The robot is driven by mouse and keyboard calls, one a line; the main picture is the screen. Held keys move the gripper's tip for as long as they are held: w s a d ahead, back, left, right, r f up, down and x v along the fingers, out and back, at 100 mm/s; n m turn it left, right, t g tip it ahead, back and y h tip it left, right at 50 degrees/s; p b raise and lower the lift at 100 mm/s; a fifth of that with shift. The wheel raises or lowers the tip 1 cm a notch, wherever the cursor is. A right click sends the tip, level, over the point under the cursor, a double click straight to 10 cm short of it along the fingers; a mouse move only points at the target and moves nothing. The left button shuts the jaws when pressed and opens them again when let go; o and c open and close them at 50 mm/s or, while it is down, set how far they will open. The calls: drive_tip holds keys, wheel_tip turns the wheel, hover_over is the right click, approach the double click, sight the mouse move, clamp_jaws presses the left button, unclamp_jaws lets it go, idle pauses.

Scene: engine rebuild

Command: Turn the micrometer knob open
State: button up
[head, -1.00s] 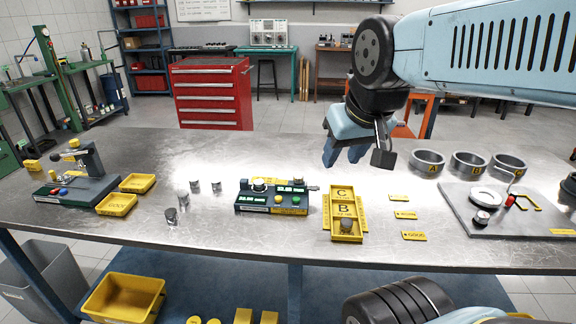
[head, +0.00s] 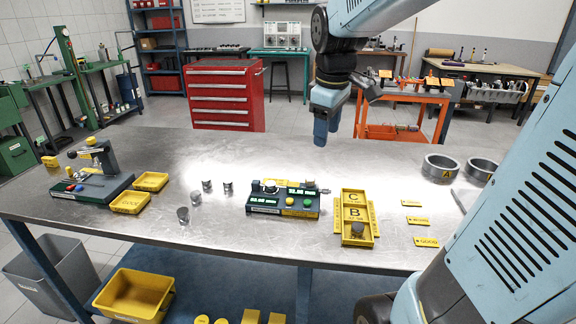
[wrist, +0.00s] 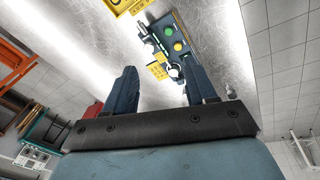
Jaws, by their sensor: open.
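The micrometer device (head: 283,200) is a dark blue box with green displays and yellow and green buttons at the middle of the steel table. A small metal knob (head: 325,191) sticks out at its right end. In the wrist view the device (wrist: 168,40) lies beyond my fingers, partly hidden by the right one. My gripper (head: 326,132) hangs above the table, behind and right of the device, touching nothing. In the wrist view my gripper (wrist: 163,84) is open, its two fingers wide apart with nothing between them.
A yellow tray (head: 343,206) marked C and B holds a grey cylinder right of the device. Several small metal cylinders (head: 196,198) stand left of it. Metal rings (head: 440,168) stand at the right. A gauge stand (head: 90,180) and yellow bins (head: 130,202) are at the left.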

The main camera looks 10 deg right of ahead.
sight(311, 178)
drive_tip(key=w+f+n+g, duration=0.2)
drive_tip(key=w+f+n, duration=0.35)
drive_tip(key=w, duration=0.45)
drive_tip(key=shift+n, duration=0.45)
drive_tip(key=f, duration=1.3)
drive_tip(key=shift+w+d, duration=0.15)
drive_tip(key=shift+d, duration=0.05)
drive_tip(key=shift+c, duration=0.3)
